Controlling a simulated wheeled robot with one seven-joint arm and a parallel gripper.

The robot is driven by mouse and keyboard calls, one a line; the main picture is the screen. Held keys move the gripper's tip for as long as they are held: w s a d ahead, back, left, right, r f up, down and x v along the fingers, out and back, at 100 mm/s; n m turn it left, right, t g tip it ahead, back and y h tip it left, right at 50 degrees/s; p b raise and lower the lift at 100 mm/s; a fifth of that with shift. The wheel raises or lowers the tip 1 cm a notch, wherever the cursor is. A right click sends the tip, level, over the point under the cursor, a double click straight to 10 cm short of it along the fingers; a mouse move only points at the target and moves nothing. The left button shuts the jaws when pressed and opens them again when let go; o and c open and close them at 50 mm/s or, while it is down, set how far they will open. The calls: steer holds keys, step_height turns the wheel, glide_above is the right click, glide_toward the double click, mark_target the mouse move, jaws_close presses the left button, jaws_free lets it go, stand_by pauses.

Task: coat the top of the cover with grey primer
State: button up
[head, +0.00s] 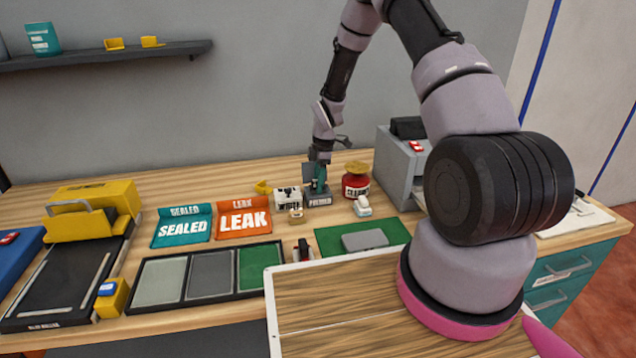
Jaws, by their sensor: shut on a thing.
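A flat grey rounded plate, which looks like the cover (365,240), lies on a green mat (328,241) right of the dark three-panel tray. A dark grey holder labelled PRIMER (318,201) stands near the back of the bench. My gripper (319,164) points down right above this holder. It is shut on a small teal thing (320,184), perhaps a brush or applicator handle, which is at or in the holder. Its lower end is hidden, and I cannot tell whether it touches primer. No coating can be made out on the cover at this size.
A red jar (356,180) stands close right of the holder, a white block (288,198) close left. A small white item (362,206) lies between holder and mat. A grey machine (400,165) stands at right. SEALED (182,226) and LEAK (243,218) bins stand left.

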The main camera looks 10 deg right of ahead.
stand_by(0.5)
steer(key=shift+r, duration=3.45)
